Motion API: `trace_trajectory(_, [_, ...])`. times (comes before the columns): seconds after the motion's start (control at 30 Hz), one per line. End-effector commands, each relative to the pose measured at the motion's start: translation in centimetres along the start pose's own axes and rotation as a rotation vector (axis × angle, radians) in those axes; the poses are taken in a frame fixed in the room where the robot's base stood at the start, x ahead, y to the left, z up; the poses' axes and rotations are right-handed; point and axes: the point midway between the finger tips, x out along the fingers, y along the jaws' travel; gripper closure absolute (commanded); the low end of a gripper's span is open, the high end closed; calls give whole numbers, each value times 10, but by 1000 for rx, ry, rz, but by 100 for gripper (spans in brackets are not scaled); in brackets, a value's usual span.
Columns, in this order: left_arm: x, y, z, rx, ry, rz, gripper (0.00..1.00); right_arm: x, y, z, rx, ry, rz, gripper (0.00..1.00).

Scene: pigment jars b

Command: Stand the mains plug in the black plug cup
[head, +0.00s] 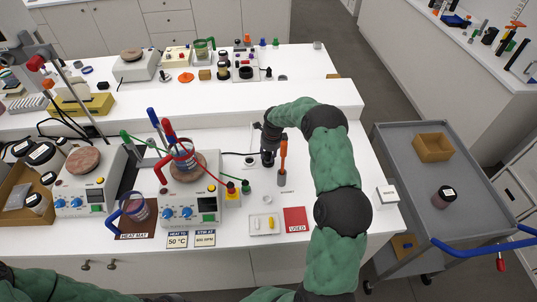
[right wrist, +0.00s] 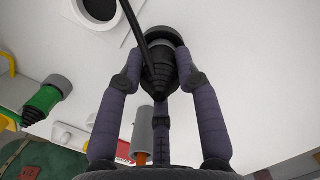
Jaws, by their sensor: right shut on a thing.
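My right gripper (head: 268,158) is shut on the black mains plug (right wrist: 160,72), low over the bench right of the hotplates. In the right wrist view the plug sits between the fingers (right wrist: 162,65), its black cable running up and left past it. The plug is hard to make out in the head view. A round black opening on a white square, seemingly the black plug cup (right wrist: 100,8), lies beside the gripper and apart from the plug. It also shows as a small dark round in the head view (head: 249,161). The left gripper is out of view.
An orange-handled tool (head: 283,152) stands in a grey holder (head: 284,179) close to my right gripper. A hotplate (head: 190,202) with a beaker stands to the left. A white tray (head: 256,232) and red card (head: 295,219) lie in front. A raised shelf runs behind.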

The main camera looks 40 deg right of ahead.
Motion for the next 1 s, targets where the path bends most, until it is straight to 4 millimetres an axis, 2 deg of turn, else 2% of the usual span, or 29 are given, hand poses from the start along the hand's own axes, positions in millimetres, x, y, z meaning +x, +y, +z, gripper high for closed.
trace_trajectory(0.27, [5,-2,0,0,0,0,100,7,0,-1,0,0,0,100])
trace_trajectory(0.3, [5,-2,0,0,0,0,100,7,0,-1,0,0,0,63])
trace_trajectory(0.4, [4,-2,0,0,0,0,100,6,0,-1,0,0,0,39])
trace_trajectory(0.77, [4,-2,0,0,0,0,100,4,0,-1,0,0,-1,39])
trace_trajectory(0.87, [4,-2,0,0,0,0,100,-4,-1,0,0,-2,-3,39])
trace_trajectory(1.0, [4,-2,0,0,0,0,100,-27,-1,0,0,-2,-4,39])
